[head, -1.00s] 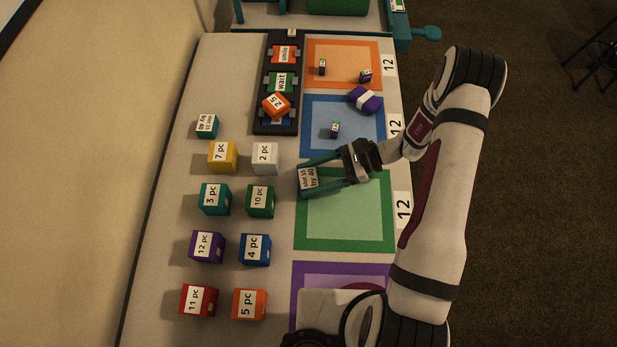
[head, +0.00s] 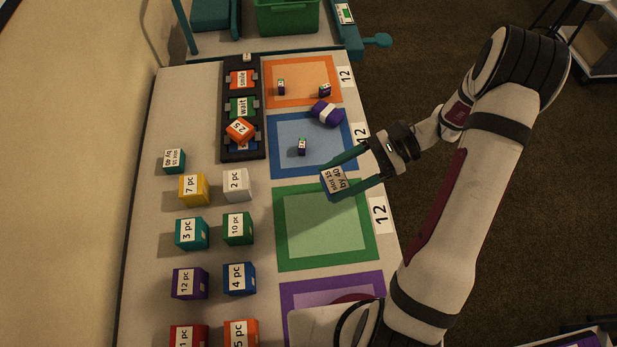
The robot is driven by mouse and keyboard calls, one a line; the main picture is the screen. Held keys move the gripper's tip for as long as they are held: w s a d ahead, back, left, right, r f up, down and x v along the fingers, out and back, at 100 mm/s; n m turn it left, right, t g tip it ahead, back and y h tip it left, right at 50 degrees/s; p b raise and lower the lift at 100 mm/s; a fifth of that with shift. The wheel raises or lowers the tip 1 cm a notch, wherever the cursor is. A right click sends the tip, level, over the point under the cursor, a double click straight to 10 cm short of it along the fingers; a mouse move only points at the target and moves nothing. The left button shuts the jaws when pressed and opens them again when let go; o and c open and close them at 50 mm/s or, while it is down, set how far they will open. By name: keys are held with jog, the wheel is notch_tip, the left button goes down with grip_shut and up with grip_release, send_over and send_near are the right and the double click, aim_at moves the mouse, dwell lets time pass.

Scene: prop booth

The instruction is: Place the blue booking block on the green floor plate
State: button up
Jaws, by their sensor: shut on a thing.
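My gripper (head: 336,184) is shut on a small block, the blue booking block (head: 326,191), with a pale label reading "slot 15 by 40" on top. Its visible side looks dark blue, and the fingers cover its other sides. The green floor plate (head: 325,263) is a green-bordered square with a paler middle, lying on the table. The block shows in front of the plate's upper edge in the head view and looks held above the surface; the exact height is unclear. Nothing else lies on the green plate.
Several labelled cubes, including the yellow one (head: 193,190), and a black rack (head: 230,152) stand left.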

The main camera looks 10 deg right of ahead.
jog(key=shift+d+r, duration=0.2)
jog(key=shift+d, duration=0.2)
jog(key=w+a+r+m+t+h, duration=0.1)
jog(key=w+a+m+t, duration=0.25)
jog(key=w, duration=0.55)
jog(key=w+a+r+m+t+h, duration=0.1)
jog(key=w+a+m+t, duration=0.3)
jog(key=w, duration=0.6)
jog(key=w+a+r+m+t+h, duration=0.15)
jog(key=w+m+t, duration=0.3)
jog(key=w, duration=0.45)
send_over(244, 108)
jog(key=shift+n, duration=0.3)
notch_tip(244, 108, down, 8)
jog(key=shift+r, duration=0.1)
jog(key=shift+f, duration=2)
jog(key=shift+f, duration=0.15)
jog(key=o, duration=1.4)
jog(key=shift+c, duration=0.2)
